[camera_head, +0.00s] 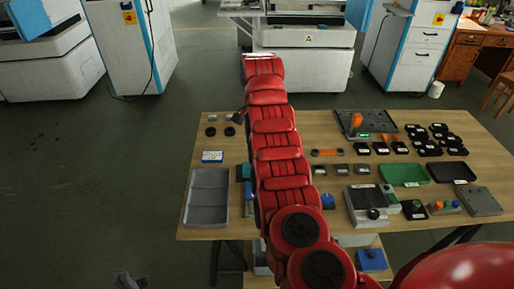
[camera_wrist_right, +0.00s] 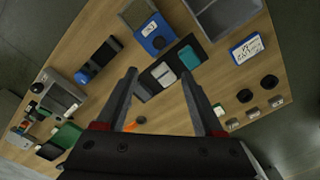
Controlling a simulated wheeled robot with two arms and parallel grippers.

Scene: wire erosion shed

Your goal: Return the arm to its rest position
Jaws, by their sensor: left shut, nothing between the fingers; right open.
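My right arm (camera_head: 280,155), made of red segments, stretches up the head view over the worktable (camera_head: 225,234). In the right wrist view my right gripper (camera_wrist_right: 160,74) has its two fingers spread apart with nothing held between them. It is above the tabletop, with a black holder with white and teal pieces (camera_wrist_right: 160,78) beyond the fingertips. My left gripper (camera_head: 127,281) shows small and grey at the bottom left edge of the head view, clear of the table. It is shut and empty.
A grey tray (camera_head: 206,214) and a blue-white labelled box (camera_head: 212,157) are left of the arm. A scale (camera_head: 350,118), several black boxes, a green tray (camera_head: 403,173) and a grey fixture (camera_head: 366,201) are to the right. White machines (camera_head: 300,62) stand behind. Floor left is clear.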

